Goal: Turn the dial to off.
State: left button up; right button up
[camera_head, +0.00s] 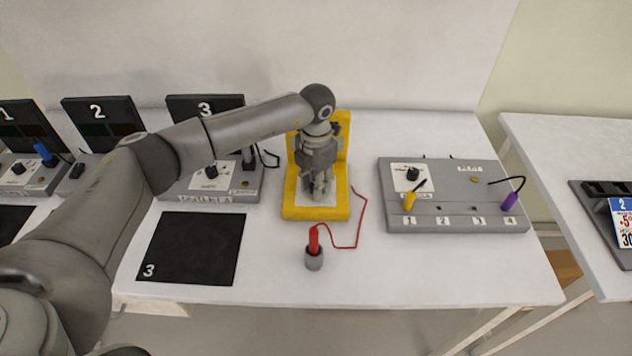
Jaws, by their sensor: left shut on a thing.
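A yellow unit (298,212) with a pale face stands near the middle of the table, its upright back behind my gripper. My left gripper (320,192) points down over this face, its fingers closed together. It is shut on what appears to be the unit's dial, which the fingers hide, so its setting cannot be read. A red lead runs from the unit's right side to a red probe (314,240), which stands upright in a small grey holder (314,261). My right gripper is not in view.
A grey box (455,222) on the right has a black knob (412,173), a yellow plug (409,201) and a purple plug (510,201). Several numbered black panels stand at the left. A black mat (188,248) lies in front. The front right table is clear.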

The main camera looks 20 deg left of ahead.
pick_arm(q)
jog(key=o, duration=1.1)
jog(key=shift+c, duration=0.2)
notch_tip(320, 180, up, 12)
dwell(0.3)
